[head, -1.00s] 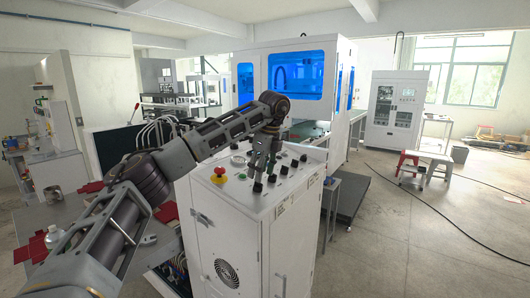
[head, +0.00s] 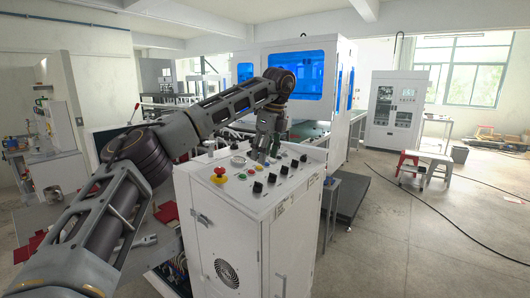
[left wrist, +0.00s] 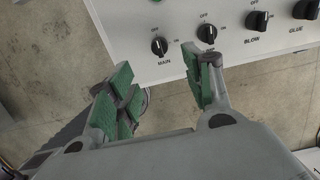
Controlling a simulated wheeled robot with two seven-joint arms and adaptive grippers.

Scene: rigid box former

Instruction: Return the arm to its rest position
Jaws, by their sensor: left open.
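My left arm reaches in from the left of the head view. Its gripper (head: 264,153) hangs fingers-down above the far part of the white control cabinet's sloped top panel (head: 232,194). In the left wrist view the gripper (left wrist: 165,88) shows two green-padded fingers spread apart with nothing between them. The fingers sit just off the panel edge in that picture, near the black MAIN knob (left wrist: 159,45) and the knob beside it (left wrist: 207,33). They appear clear of the knobs. My right gripper is not in view.
A red emergency button (head: 220,171) and several black knobs (head: 258,187) stand up from the panel. A white machine with blue windows (head: 300,76) stands behind. A bench with red parts (head: 166,212) lies left of the cabinet. Open floor (head: 420,240) spreads on the right.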

